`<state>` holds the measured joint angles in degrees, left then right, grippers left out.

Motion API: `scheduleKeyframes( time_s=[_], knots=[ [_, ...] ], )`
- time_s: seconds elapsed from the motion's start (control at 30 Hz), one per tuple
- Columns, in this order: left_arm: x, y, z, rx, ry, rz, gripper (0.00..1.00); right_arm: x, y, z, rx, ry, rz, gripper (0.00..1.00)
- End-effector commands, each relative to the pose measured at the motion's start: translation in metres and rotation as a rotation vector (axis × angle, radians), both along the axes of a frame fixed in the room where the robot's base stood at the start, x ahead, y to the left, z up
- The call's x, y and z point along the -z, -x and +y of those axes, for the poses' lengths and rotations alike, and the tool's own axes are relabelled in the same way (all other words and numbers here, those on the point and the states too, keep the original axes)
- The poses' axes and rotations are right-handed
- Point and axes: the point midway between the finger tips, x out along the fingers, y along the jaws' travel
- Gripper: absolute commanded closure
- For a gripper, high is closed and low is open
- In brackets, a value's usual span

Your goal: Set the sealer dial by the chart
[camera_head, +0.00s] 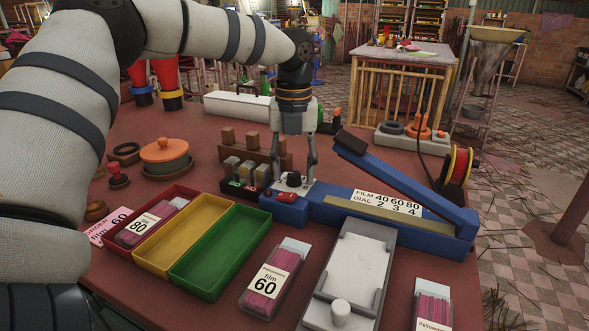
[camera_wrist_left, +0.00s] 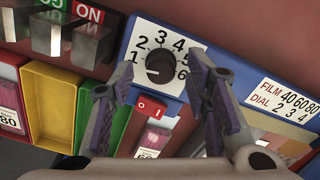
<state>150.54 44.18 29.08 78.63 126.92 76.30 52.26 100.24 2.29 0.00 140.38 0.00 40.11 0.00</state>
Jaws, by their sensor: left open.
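The blue sealer (camera_head: 290,212) lies across the table with its long arm raised. Its dial, a black knob (camera_wrist_left: 160,68) on a white plate numbered 1 to 6, shows in the left wrist view. A faint light mark on the knob seems to face left, near 1. The chart (camera_head: 388,202) on the sealer pairs film 40, 60, 80 with dial 2, 3, 4; it also shows in the wrist view (camera_wrist_left: 284,101). My left gripper (camera_head: 295,178) is open, pointing down, its fingers on either side of the knob; contact is unclear. My right gripper is not in view.
A pack labelled film 60 (camera_head: 268,283) lies before the sealer. A pack labelled 80 (camera_head: 138,228) is in the red tray (camera_head: 185,190), beside yellow and green trays. A pink card (camera_head: 108,222) reads film 60. Metal-topped switches (camera_head: 240,172) stand close left of the dial.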

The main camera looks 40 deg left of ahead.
Motion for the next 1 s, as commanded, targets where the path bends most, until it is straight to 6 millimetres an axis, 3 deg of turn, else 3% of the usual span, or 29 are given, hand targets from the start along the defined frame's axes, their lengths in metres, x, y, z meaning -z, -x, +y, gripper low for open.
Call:
scheduleKeyframes(
  time_s=[0.33,0.5,0.53,1.0],
  knots=[
    [0.0066,-0.0001,0.0001,0.0,-0.001,-0.002,0.59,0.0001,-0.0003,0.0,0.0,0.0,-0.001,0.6],
    [0.0065,-0.0001,0.0001,0.0,-0.001,-0.002,0.97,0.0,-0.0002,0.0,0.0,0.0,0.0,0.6],
    [0.0065,-0.0001,0.0001,0.0,-0.001,-0.002,1.0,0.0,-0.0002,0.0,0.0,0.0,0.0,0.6],
    [0.0051,0.0001,0.0002,0.097,0.0,-0.003,1.0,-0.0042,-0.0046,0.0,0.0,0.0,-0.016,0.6]
  ],
)
